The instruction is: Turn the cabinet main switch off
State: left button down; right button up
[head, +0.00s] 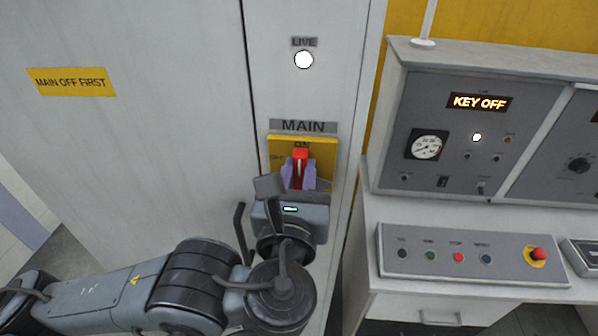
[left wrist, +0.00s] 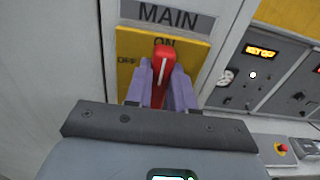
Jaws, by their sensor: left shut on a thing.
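The cabinet main switch is a red handle (head: 301,155) on a yellow plate (head: 325,153) under the MAIN label (head: 303,126). The handle stands upright, pointing at ON, and it also shows in the left wrist view (left wrist: 164,52). My left gripper (head: 299,174) is shut on the red handle, with a purple finger on each side (left wrist: 165,85). The lower part of the handle is hidden between the fingers. The OFF mark (left wrist: 127,61) is at the left of the plate. The LIVE lamp (head: 303,60) above glows white. My right gripper is out of view.
A yellow sign reading MAIN OFF FIRST (head: 71,82) is on the cabinet (head: 180,140) at left. A control desk (head: 470,190) stands close at right, with a KEY OFF display (head: 479,102) and a red emergency button (head: 537,255).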

pick_arm(q)
jog(key=n+b, duration=0.3)
jog(key=shift+a+f+n, duration=0.3)
jog(key=shift+a+n, duration=0.1)
jog(key=n+b, duration=0.3)
jog(key=n, duration=0.1)
jog(key=a+f+n+b, duration=0.1)
jog(key=n+b, duration=0.2)
jog(key=n, duration=0.2)
jog(key=f+n+b, duration=0.1)
jog(key=n+b, duration=0.2)
jog(key=n, duration=0.2)
jog(key=shift+w+a+f, duration=0.1)
jog(key=shift+w+a, duration=0.05)
jog(key=shift+a, duration=0.25)
jog(key=shift+n, duration=0.3)
jog(key=c, duration=1)
grip_release()
jog(key=shift+o, duration=0.2)
